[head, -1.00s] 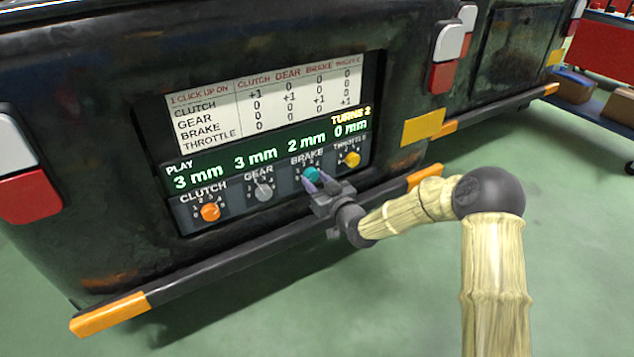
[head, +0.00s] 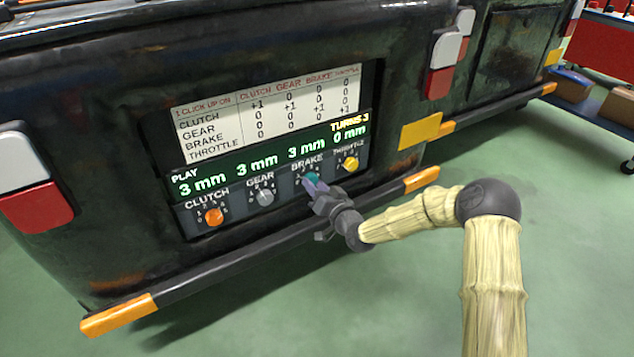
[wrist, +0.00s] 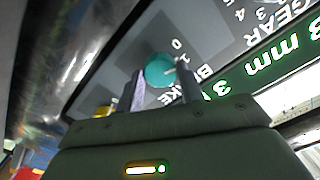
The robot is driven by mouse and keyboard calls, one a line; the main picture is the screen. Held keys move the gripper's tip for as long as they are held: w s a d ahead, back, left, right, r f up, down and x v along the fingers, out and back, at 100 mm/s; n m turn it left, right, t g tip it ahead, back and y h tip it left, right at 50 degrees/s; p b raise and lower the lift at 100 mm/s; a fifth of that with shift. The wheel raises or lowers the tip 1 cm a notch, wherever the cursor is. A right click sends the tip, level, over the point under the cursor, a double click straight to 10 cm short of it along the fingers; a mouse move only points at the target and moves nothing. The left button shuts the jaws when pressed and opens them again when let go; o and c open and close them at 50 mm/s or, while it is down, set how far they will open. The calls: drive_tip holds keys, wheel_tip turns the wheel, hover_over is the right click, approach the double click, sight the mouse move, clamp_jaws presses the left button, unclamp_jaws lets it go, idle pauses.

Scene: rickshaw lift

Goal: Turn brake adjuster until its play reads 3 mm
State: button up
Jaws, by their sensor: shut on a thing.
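The teal brake adjuster knob (head: 311,178) is on the dark panel under the BRAKE label, and it also shows in the wrist view (wrist: 159,70). My gripper (head: 313,184) is shut on this knob, one finger on each side of it, and partly hides it in the head view. The green play display (head: 270,157) reads 3 mm for clutch, 3 mm for gear, 3 mm for brake and 0 mm for throttle. The turns counter (head: 349,122) reads 3.
An orange clutch knob (head: 214,216), a grey gear knob (head: 265,197) and a yellow throttle knob (head: 351,164) share the panel. A white chart (head: 267,104) sits above. A dark bumper bar (head: 240,252) runs below the panel. Green floor (head: 270,320) is clear.

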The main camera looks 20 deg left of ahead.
drive_tip(key=shift+m+p, duration=0.4)
drive_tip(key=shift+m, duration=0.5)
drive_tip(key=shift+d+f, duration=0.1)
drive_tip(key=o, duration=1)
drive_tip(key=p+v, duration=0.5)
drive_tip(key=v, duration=1.2)
drive_tip(key=shift+s+d+p, duration=0.15)
drive_tip(key=shift+p, duration=0.25)
